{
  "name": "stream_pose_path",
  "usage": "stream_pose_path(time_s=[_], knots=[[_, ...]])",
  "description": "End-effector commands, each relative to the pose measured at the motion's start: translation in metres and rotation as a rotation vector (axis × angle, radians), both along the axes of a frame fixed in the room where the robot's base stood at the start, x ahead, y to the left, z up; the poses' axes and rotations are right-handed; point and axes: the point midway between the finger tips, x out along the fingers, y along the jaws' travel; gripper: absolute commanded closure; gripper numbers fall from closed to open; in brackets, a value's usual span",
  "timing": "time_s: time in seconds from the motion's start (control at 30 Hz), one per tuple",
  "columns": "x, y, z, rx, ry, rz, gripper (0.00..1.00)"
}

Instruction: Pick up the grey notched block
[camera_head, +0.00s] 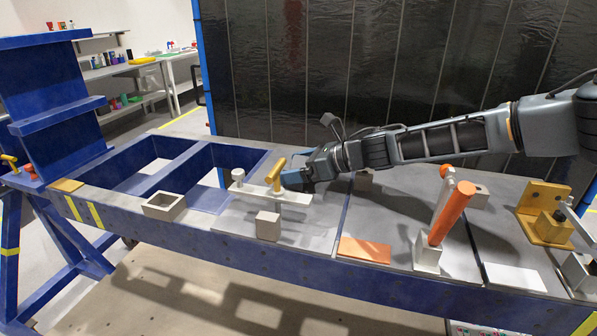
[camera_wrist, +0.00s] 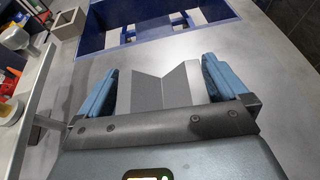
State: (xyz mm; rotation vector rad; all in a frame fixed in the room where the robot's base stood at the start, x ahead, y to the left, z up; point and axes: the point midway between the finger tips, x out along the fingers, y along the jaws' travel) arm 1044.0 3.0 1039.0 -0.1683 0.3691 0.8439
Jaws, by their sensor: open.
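The grey notched block (camera_wrist: 150,92) stands in the wrist view with a V-shaped notch in its upper edge. It is between the two blue fingers of my gripper (camera_wrist: 160,68), which is open. In the head view my gripper (camera_head: 296,181) is low over the table, behind a clamp. I cannot make out the notched block there; the clamp and gripper seem to hide it.
The clamp (camera_head: 268,194) with a yellow handle stands close in front of my gripper. A grey cube (camera_head: 268,226) and an open square box (camera_head: 164,206) are near the front edge. An orange-handled clamp (camera_head: 428,254) stands to the right.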

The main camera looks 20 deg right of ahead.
Motion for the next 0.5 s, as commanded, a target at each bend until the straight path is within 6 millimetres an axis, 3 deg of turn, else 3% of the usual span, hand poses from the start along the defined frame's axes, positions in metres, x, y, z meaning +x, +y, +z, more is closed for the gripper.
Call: stream_pose_path(time_s=[0.13, 0.4, 0.5], knots=[[0.0088, 0.0098, -0.0054, 0.000, 0.001, -0.001, 0.00], [0.0102, 0.0112, -0.0065, 0.000, 0.000, -0.001, 0.00], [0.0102, 0.0111, -0.0064, 0.000, 0.000, -0.001, 0.10]])
